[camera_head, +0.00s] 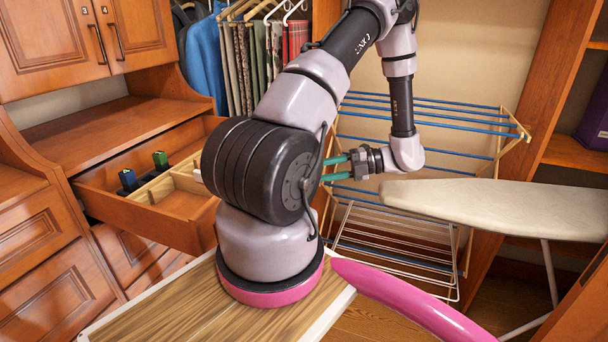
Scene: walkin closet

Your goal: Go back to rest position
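My gripper (338,169) has two green fingers pointing left, toward the black joint of my own arm. The fingers are spaced apart with a gap between them, and nothing shows in the gap. The fingertips are partly hidden behind my arm's large black joint. My arm is folded, rising from its pink-ringed base and bending down again on the right. The gripper hangs in front of the drying rack, left of the ironing board.
An open drawer (174,222) on the left holds wooden dividers and small dark items. A drying rack (455,127) stands behind the arm. An ironing board (510,205) reaches in from the right. Clothes (207,60) hang at the back. Wooden cabinets (75,40) line the left.

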